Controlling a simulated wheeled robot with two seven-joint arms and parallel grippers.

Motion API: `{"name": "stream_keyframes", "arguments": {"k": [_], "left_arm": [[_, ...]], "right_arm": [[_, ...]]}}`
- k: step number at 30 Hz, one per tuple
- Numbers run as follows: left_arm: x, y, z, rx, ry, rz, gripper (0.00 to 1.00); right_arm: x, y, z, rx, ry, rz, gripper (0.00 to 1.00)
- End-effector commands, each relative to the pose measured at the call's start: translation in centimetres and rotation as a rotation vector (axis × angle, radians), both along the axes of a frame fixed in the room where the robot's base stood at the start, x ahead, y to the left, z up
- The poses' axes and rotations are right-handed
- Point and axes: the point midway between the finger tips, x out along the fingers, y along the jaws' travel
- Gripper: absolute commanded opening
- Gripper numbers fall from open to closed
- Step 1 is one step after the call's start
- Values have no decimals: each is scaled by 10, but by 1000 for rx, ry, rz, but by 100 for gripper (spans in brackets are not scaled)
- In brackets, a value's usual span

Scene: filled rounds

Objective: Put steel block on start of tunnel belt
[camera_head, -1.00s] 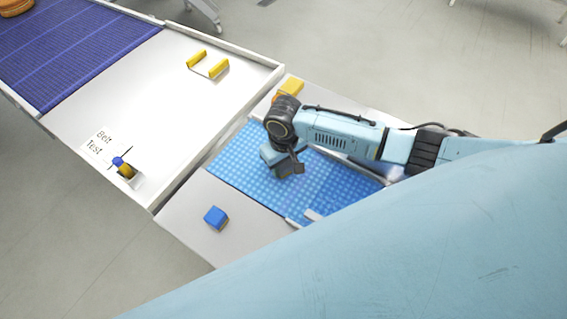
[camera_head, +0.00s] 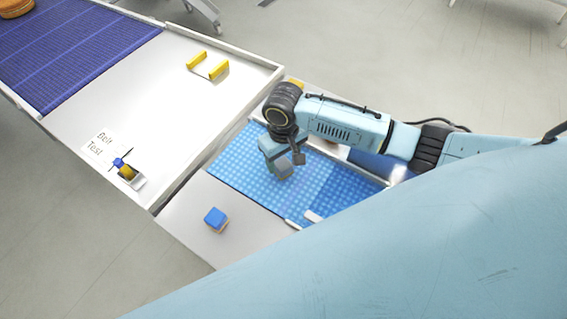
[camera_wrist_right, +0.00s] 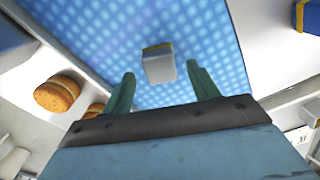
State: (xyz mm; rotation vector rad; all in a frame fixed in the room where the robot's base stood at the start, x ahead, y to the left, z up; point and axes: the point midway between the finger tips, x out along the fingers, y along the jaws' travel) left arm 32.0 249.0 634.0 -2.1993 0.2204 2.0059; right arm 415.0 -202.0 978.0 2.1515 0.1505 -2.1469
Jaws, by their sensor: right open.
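The steel block, a small grey block (camera_head: 284,169) with a yellow edge, lies on the light-blue dotted belt (camera_head: 240,160). In the right wrist view the block (camera_wrist_right: 158,67) lies on the same belt, just beyond and between the fingertips, and neither finger visibly touches it. My right gripper (camera_head: 284,157) is open over the belt; its two spread fingers (camera_wrist_right: 162,84) also show in the right wrist view. My left gripper is not in view. I cannot tell which belt is the tunnel belt.
A blue block (camera_head: 215,217) sits on the pale surface beside the belt. A white table (camera_head: 150,100) holds yellow rails (camera_head: 219,71), a small blue-and-yellow piece (camera_head: 123,167) and a dark-blue belt (camera_head: 70,50). Brown rounds (camera_wrist_right: 57,94) show in the right wrist view.

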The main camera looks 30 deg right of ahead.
Motion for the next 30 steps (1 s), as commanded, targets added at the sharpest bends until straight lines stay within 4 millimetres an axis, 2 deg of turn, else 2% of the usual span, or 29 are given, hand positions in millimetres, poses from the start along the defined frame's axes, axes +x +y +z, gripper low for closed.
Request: {"name": "stream_keyframes", "arguments": {"k": [1,6,12,25,28,30], "left_arm": [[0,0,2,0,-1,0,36],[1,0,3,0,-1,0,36],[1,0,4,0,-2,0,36],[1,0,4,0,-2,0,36],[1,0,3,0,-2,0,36],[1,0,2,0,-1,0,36]], "right_arm": [[1,0,14,1,-5,1,60],[1,0,49,2,-4,1,60],[0,0,74,0,-1,0,60],[1,0,80,0,-2,-4,60],[13,-4,84,16,-31,-53,60],[32,-10,90,42,-80,-134,60]]}}
